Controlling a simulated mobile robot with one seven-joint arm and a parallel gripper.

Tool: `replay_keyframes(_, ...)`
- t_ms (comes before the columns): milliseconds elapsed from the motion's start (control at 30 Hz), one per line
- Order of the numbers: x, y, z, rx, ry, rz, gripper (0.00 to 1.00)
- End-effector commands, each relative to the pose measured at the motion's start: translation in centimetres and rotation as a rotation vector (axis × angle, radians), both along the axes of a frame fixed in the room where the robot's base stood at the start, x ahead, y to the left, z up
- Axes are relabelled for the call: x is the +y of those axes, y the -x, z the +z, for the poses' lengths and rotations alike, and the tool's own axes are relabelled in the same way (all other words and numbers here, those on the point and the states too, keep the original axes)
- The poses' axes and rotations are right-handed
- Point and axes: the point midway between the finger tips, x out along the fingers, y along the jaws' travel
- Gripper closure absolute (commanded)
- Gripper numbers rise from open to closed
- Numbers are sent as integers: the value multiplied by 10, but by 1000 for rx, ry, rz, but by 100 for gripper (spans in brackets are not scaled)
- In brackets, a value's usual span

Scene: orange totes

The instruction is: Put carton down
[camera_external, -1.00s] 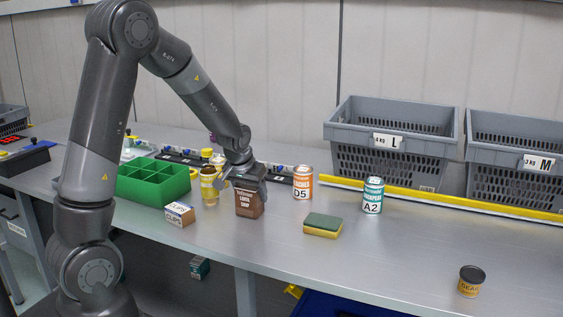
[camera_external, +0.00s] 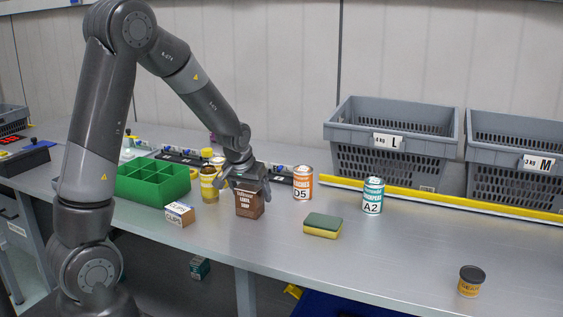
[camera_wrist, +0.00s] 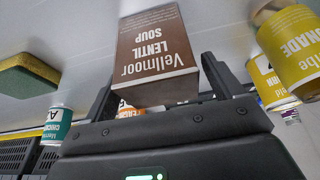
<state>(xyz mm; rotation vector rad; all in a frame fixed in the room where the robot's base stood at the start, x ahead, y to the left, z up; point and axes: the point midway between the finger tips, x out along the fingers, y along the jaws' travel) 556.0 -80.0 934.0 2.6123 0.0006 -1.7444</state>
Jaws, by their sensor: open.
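The brown carton (camera_external: 249,206), printed Vellmoor Lentil Soup, stands upright on the grey metal table near its front middle. My gripper (camera_external: 247,192) is above it and open, with one finger on each side of the carton. In the wrist view the carton (camera_wrist: 155,45) shows its label upside down between the two spread fingers, with a gap visible beside it on each side. Its top is partly hidden by my gripper in the outside view.
An orange can (camera_external: 302,184), a sponge (camera_external: 322,226) and a teal can (camera_external: 372,196) stand to the right. A green divided bin (camera_external: 150,183) is at left.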

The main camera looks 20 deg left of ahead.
Motion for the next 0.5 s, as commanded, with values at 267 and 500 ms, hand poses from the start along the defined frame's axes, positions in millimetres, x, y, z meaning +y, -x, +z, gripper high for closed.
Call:
replay_keyframes(267, 0, 16, 41, -4, 2, -1, 15)
replay_keyframes(500, 0, 33, 81, -3, 2, 0, 15)
